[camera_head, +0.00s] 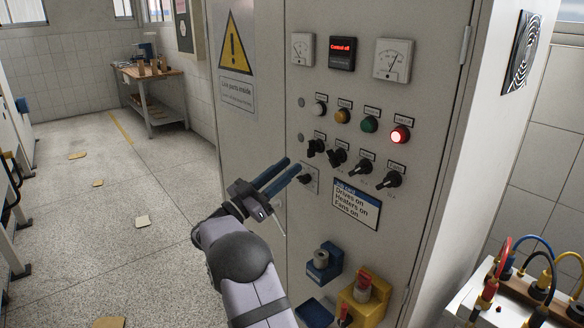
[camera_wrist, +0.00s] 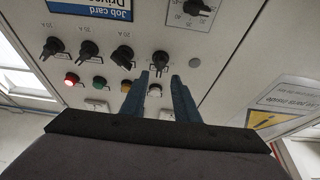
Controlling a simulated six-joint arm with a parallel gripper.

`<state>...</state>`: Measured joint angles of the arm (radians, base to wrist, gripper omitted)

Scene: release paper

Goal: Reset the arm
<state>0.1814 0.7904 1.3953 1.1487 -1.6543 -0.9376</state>
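My gripper (camera_head: 293,165) is open and empty in front of the grey cabinet (camera_head: 410,250), its two blue fingers parallel and pointing toward the panel. In the wrist view the finger gap (camera_wrist: 160,82) lies below the end black rotary switch (camera_wrist: 160,58); contact cannot be told. In the head view several black switches form a row, from the left one (camera_head: 316,147) to the right one (camera_head: 391,179). Another switch (camera_head: 305,178) sits lower on its own plate. The red lamp (camera_head: 400,134) is lit; the green lamp (camera_head: 369,124) looks unlit. The job card (camera_head: 356,205) reads "Drives on, Heaters on, Fans on".
A red-lettered display (camera_head: 342,48) reads "Control off", between two dial meters. A blue holder (camera_head: 325,272) and a yellow holder (camera_head: 372,309) stand low at the cabinet. A box with coloured cables (camera_head: 490,303) is at lower right. The floor at left is mostly open.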

